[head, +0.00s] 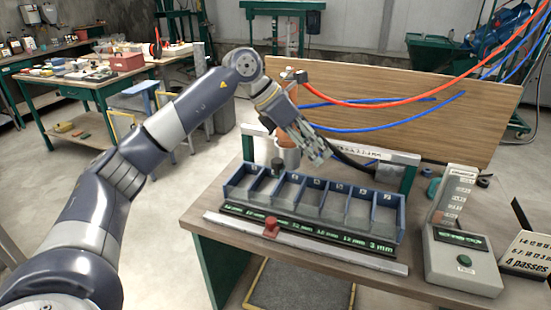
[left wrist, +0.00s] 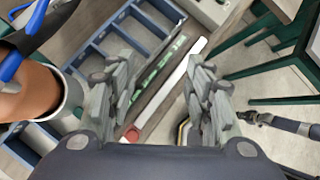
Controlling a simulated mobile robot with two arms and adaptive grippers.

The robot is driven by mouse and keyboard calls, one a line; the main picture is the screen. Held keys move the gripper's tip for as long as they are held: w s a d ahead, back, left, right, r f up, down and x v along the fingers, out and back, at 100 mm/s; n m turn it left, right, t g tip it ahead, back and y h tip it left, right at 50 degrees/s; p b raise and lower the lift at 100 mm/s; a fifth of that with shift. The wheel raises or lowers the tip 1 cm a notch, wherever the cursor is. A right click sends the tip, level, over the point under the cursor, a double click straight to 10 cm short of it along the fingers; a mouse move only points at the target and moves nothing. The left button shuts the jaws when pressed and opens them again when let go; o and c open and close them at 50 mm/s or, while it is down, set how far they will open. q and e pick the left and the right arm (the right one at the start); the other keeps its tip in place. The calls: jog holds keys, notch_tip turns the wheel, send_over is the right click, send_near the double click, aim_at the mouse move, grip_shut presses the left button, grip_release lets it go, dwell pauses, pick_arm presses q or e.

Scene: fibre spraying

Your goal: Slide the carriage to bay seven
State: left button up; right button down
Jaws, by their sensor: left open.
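A red knob (head: 271,228), which seems to be the carriage, sits on a pale rail (head: 340,252) in front of the bays, left of the rail's middle. It also shows in the left wrist view (left wrist: 132,134), beyond and between my fingers. A blue rack of open bays (head: 318,205) stands behind the rail. Bay seven (head: 384,216) appears to be at its right end. My left gripper (head: 320,158) is open and empty, above and behind the rack, apart from the knob. A dark gripper-like end (left wrist: 248,118), probably my right one, shows small in the left wrist view; its jaws are unclear.
An orange cylinder (head: 289,158) stands behind the rack, close to my left gripper. Red and blue hoses (head: 400,100) cross above the bench before a wooden panel (head: 430,125). A grey control box (head: 461,262) stands at the right. The rail's right stretch looks clear.

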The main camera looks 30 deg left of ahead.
aim_at(276, 160)
pick_arm(q)
jog(key=s+a+r+n+y, duration=0.1)
jog(key=s+a+y, duration=0.1)
jog(key=a, duration=0.4)
jog(key=s+a+r+y, duration=0.2)
jog(key=a, duration=0.4)
jog(key=shift+g, duration=0.4)
jog(key=p+x, duration=0.1)
jog(key=x, duration=0.9)
jog(key=shift+w+a+p, duration=0.1)
jog(key=shift+w+p, duration=0.15)
jog(key=shift+p, duration=0.15)
jog(key=shift+w+f, duration=0.15)
jog(key=shift+f, duration=0.25)
pick_arm(e)
jog(key=shift+r, duration=0.9)
pick_arm(q)
jog(key=shift+c, duration=0.2)
grip_shut()
